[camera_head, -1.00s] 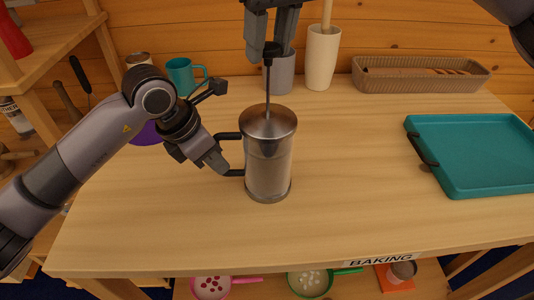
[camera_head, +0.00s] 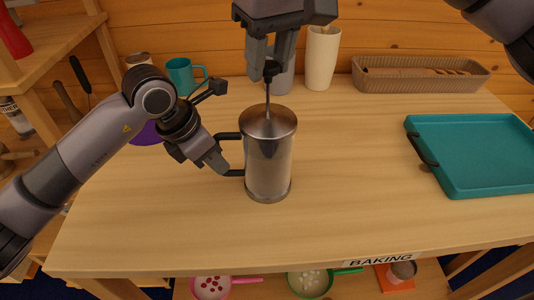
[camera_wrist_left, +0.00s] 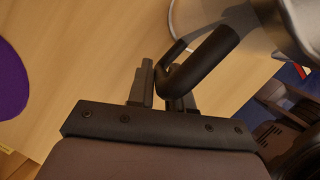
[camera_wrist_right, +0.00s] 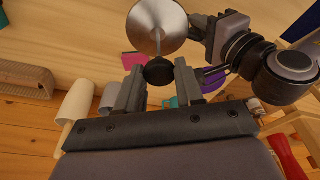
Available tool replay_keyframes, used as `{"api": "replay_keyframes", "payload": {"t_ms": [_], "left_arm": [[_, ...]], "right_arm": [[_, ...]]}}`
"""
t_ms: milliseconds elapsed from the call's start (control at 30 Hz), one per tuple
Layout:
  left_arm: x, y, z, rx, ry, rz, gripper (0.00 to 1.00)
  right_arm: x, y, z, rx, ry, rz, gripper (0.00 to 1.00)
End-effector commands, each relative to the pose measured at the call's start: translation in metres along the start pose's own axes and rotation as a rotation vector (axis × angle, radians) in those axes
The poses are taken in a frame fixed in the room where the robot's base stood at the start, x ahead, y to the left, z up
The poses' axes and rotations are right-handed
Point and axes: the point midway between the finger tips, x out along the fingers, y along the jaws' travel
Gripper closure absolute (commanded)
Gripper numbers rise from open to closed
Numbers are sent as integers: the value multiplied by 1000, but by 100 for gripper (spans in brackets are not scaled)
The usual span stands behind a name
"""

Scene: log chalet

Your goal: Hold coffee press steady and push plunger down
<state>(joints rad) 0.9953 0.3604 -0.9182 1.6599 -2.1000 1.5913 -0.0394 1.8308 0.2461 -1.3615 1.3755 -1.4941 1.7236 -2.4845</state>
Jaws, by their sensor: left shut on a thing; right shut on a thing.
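The steel coffee press (camera_head: 268,160) stands upright on the wooden table, its black handle on the left side. My left gripper (camera_head: 224,166) is shut on that handle, and the black handle also shows between its fingers in the left wrist view (camera_wrist_left: 205,65). The plunger's thin rod (camera_head: 267,95) rises from the lid, with a black knob (camera_wrist_right: 158,71) on top. My right gripper (camera_head: 270,70) is above the press, shut on the knob. In the right wrist view the lid (camera_wrist_right: 157,25) lies beyond the knob. A short length of rod shows between knob and lid.
A teal tray (camera_head: 475,185) lies on the right of the table. A woven basket (camera_head: 420,86), a cream canister (camera_head: 322,60) and a teal mug (camera_head: 182,76) stand along the back. The table in front of the press is clear.

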Motion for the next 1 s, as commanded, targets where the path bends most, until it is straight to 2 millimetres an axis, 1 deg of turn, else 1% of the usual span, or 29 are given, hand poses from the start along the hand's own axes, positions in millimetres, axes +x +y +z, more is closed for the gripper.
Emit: {"api": "replay_keyframes", "payload": {"t_ms": [1000], "left_arm": [[-1, 0, 1, 2, -4, 0, 100]], "right_arm": [[36, 0, 8, 0, -3, 1, 88]]}}
